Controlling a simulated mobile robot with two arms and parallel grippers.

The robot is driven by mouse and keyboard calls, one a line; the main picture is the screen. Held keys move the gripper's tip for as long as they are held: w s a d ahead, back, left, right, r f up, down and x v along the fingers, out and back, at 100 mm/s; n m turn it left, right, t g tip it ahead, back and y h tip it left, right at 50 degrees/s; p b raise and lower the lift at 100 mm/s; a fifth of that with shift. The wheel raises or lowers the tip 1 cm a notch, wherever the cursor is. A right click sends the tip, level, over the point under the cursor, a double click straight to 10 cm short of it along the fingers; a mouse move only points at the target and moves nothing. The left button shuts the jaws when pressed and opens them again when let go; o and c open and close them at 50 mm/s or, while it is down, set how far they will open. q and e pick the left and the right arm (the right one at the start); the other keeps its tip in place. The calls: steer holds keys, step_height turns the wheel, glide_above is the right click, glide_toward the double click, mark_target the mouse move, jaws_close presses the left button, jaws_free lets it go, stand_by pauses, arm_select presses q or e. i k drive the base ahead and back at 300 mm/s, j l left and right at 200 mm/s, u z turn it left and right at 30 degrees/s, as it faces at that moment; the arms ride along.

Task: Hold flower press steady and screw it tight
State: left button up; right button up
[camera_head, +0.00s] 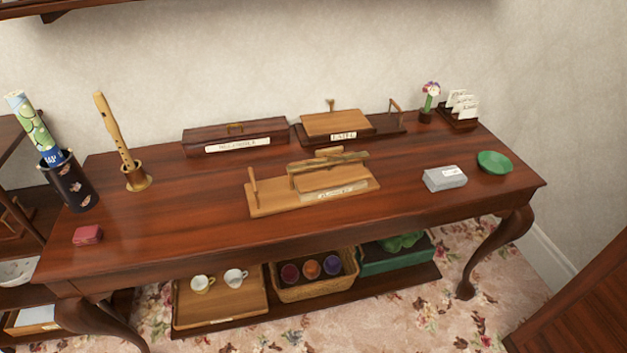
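What looks like the flower press (262,204) stands near the middle of the dark wooden table (200,222). It has a light wooden base, an upright peg at its left end and a raised block with a long wooden bar lying across its top. A pale label (336,190) is on its front; I cannot read it surely. I cannot make out a screw or how tight it is. Neither of my grippers is in view, and nothing of mine touches the press.
Behind the press are a dark labelled box (213,134) and a wooden board on a dark tray (336,123). A grey box (445,178) and green dish (494,162) stand right. A flute (113,130) and small red box (88,235) are left.

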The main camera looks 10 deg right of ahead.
mark_target(328, 152)
steer(key=i+l, duration=0.3)
steer(key=i, duration=0.15)
steer(key=i+l, duration=0.25)
steer(key=i, duration=0.2)
